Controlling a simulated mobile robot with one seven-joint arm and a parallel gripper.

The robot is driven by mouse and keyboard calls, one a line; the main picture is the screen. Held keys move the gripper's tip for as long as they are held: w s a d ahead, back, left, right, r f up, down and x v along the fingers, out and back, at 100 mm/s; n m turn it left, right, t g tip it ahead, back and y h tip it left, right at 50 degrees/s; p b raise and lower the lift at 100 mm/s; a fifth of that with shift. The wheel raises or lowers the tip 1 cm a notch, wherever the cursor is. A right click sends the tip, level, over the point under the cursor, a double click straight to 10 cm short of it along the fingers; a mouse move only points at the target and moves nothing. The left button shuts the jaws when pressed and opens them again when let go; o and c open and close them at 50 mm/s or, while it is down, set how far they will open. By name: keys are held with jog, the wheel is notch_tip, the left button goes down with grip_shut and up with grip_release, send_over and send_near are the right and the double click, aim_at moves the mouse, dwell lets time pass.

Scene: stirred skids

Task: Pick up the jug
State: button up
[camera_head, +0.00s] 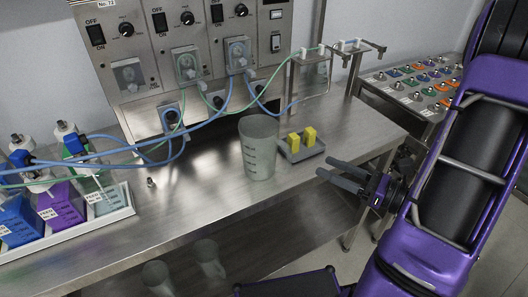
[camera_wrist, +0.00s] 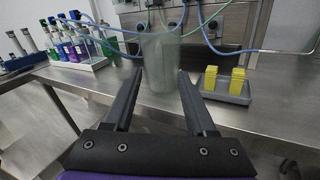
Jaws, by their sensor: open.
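The jug (camera_head: 258,150) is a translucent grey-green vessel with dark markings, standing upright on the steel bench. In the wrist view the jug (camera_wrist: 161,62) stands straight ahead, between and beyond my two fingers. My gripper (camera_head: 325,172) is open and empty. In the head view it is to the right of the jug and apart from it, near the bench's front edge. In the wrist view my gripper (camera_wrist: 160,75) points toward the jug, and the fingertips overlap its lower sides in the picture.
A grey tray (camera_head: 305,153) with two yellow blocks sits close to the jug's right. Blue and green tubes (camera_head: 205,100) hang behind it from the control panel (camera_head: 180,40). A white rack (camera_head: 70,225) of coloured bottles stands left. Two vessels (camera_head: 208,258) are on the lower shelf.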

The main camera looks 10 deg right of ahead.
aim_at(285, 146)
jog(key=shift+r+x, duration=0.15)
jog(key=shift+x, duration=3.05)
jog(key=shift+r+x, duration=0.2)
jog(key=shift+x, duration=3)
grip_shut()
jog(key=shift+s, duration=0.1)
